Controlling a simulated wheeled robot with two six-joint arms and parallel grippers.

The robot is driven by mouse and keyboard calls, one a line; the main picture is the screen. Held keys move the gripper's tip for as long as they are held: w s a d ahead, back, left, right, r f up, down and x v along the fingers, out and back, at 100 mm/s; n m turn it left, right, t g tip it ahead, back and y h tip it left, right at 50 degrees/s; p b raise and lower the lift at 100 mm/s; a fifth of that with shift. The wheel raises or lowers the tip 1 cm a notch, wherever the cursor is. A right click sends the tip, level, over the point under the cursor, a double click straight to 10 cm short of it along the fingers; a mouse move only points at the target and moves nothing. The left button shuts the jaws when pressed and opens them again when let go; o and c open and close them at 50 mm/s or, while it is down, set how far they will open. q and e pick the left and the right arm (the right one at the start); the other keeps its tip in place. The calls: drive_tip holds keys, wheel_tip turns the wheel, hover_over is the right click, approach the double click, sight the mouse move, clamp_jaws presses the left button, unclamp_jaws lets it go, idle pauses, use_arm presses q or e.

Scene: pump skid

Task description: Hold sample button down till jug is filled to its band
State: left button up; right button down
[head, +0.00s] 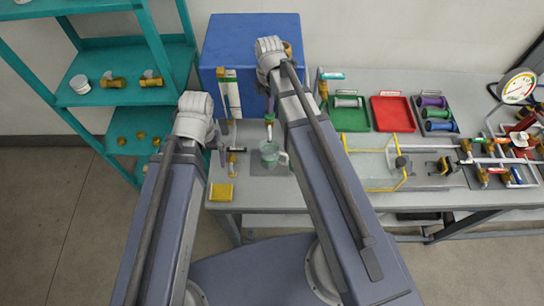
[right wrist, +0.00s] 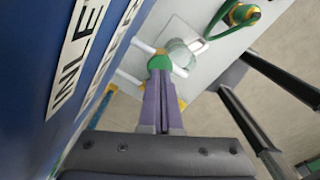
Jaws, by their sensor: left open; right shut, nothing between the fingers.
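The clear, green-tinted jug (head: 270,154) stands on a dark grey pad in front of the blue cabinet, handle to the right. It also shows beyond my fingertips in the right wrist view (right wrist: 184,53). Its band and liquid level are too small to make out. A green round part (right wrist: 159,63), apparently the sample button, sits on the spout fitting above the jug. My right gripper (right wrist: 160,76) is shut and empty, its tips at the green part; whether it is pressed down I cannot tell. My left gripper (head: 222,156) is open and empty, left of the jug.
The blue cabinet (head: 275,29) stands behind the jug. A yellow block (head: 221,192) lies at the bench's front left. Green (head: 348,118) and red (head: 393,113) trays, yellow tubing and a pipe assembly occupy the right. Teal shelves (head: 118,95) stand at left.

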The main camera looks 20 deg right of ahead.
use_arm(q)
drive_tip(key=shift+f, duration=0.3)
use_arm(e)
drive_tip(key=shift+f, duration=0.25)
